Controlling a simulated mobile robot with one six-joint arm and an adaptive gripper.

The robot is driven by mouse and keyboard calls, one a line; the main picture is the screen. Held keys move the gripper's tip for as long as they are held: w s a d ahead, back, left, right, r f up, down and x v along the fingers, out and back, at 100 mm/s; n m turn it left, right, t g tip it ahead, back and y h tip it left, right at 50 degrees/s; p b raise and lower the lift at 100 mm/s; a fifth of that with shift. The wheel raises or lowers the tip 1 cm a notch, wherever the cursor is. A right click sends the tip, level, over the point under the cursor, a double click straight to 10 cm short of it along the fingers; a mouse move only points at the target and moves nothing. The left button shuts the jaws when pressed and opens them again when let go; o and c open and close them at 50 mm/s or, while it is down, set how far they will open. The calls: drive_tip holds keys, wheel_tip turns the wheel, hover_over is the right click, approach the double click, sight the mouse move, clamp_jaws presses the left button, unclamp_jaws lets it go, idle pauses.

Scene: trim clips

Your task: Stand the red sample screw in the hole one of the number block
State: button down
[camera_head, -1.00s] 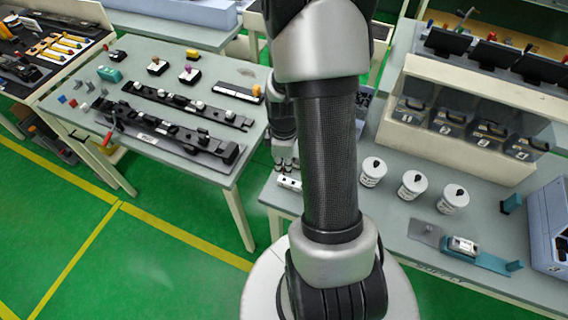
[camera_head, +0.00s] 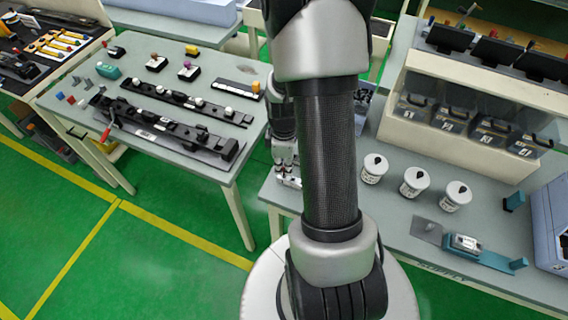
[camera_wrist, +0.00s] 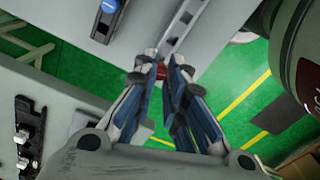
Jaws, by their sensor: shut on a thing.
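My gripper (camera_wrist: 161,74) is shut on the red sample screw (camera_wrist: 161,70); only a small red part shows between the fingertips in the wrist view. The pale number block (camera_wrist: 182,28) runs up and away from the fingertips there, its near end by the screw. In the head view my gripper (camera_head: 286,172) is low over the near left corner of the right-hand table, at the block (camera_head: 291,183), which is mostly covered. The screw is hidden in the head view. I cannot tell whether its lower end is in a hole or which hole it is over.
The block lies close to the table edge (camera_wrist: 70,90), with green floor beyond. White lidded cups (camera_head: 413,182) stand to the right, and a teal fixture (camera_head: 480,257) lies further right. The left table (camera_head: 215,165) holds dark rails with clips.

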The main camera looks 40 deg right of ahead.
drive_tip(key=shift+f+b, duration=1)
drive_tip(key=shift+f, duration=0.3)
drive_tip(key=c, duration=1.6)
unclamp_jaws()
drive_tip(key=shift+o, duration=0.2)
drive_tip(key=shift+r, duration=0.1)
wheel_tip(320, 180, up, 12)
